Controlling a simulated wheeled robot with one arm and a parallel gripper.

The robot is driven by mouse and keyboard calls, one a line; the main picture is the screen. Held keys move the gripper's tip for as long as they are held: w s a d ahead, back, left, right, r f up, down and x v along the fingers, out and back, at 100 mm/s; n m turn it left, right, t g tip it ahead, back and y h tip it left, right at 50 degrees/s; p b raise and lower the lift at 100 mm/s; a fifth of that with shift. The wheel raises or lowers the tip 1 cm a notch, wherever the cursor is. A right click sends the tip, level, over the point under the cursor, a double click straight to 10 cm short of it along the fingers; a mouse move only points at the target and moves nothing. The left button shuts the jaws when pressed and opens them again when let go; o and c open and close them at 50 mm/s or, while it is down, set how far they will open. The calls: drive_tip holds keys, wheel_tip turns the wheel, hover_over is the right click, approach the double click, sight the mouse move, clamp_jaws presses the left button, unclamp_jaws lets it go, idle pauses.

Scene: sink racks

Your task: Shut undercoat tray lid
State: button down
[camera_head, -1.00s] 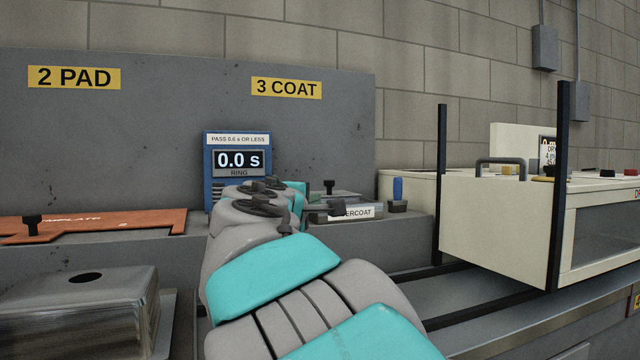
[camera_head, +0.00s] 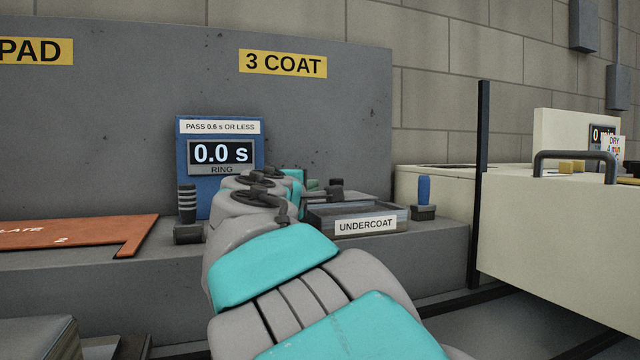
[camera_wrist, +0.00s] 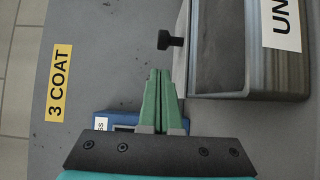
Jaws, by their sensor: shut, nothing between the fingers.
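The undercoat tray (camera_head: 365,225) is a grey box with a white UNDERCOAT label, on the ledge under the 3 COAT sign. In the wrist view the tray (camera_wrist: 262,75) is at the right, its dark inside partly showing. The lid (camera_wrist: 183,45) shows there as a narrow pale strip along the tray's wall side, with a black knob (camera_wrist: 170,40) toward the wall; its exact tilt is unclear. The knob also shows in the head view (camera_head: 336,184). My gripper (camera_wrist: 158,71) is shut and empty, its green fingertips just short of the knob and apart from it.
A blue timer (camera_head: 220,165) reading 0.0 s stands behind my arm. A black-ridged handle (camera_head: 187,205) is left of it, beside an orange template (camera_head: 75,235). A blue-handled item (camera_head: 424,195) stands right of the tray. A cream cabinet (camera_head: 550,235) and black post (camera_head: 482,180) are farther right.

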drive_tip(key=p+x, duration=0.1)
drive_tip(key=x, duration=0.8)
drive_tip(key=shift+w, duration=0.25)
drive_tip(key=s+d, duration=0.1)
drive_tip(key=s, duration=0.3)
drive_tip(key=s+d+b, duration=0.1)
drive_tip(key=s+d, duration=0.1)
drive_tip(key=s, duration=0.2)
drive_tip(key=s+d+b, duration=0.1)
drive_tip(key=s+d, duration=0.1)
drive_tip(key=s, duration=0.2)
drive_tip(key=shift+s+d, duration=0.1)
drive_tip(key=shift+d, duration=0.05)
